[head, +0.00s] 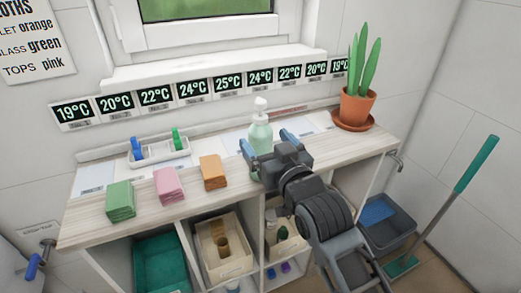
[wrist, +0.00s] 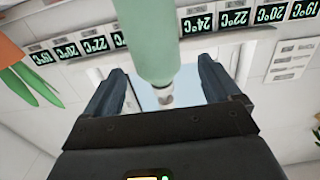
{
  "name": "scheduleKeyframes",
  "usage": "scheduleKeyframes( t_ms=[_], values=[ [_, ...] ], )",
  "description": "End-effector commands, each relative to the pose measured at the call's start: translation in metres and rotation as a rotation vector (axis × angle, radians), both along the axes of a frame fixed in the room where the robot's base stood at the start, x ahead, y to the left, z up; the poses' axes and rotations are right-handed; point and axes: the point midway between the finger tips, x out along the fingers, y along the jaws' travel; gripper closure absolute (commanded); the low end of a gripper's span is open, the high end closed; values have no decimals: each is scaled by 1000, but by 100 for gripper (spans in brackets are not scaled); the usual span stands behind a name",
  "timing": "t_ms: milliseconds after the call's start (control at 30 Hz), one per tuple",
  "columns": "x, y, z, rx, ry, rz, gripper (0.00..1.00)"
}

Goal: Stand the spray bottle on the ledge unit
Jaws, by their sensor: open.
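My gripper (head: 268,146) is open, with one blue finger on each side of the bottle. In the wrist view the green bottle (wrist: 148,35) appears upside down between the open fingers of my gripper (wrist: 160,82). I see gaps between the bottle and both fingers there.
Green (head: 120,201), pink (head: 168,186) and orange (head: 213,172) cloth stacks lie left on the top. A white tray (head: 160,156) holds small blue and green items. A potted plant (head: 356,106) stands at the right end.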

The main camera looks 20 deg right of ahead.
Motion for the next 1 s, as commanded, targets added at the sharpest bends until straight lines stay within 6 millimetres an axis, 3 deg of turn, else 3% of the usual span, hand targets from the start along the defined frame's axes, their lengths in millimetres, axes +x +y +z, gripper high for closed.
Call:
scheduleKeyframes(
  t_ms=[433,767,1000],
  values=[
    [55,-3,-2,-1,-1,0,10],
    [61,-3,-4,0,0,0,10],
    [61,-3,-4,0,0,0,32]
  ],
)
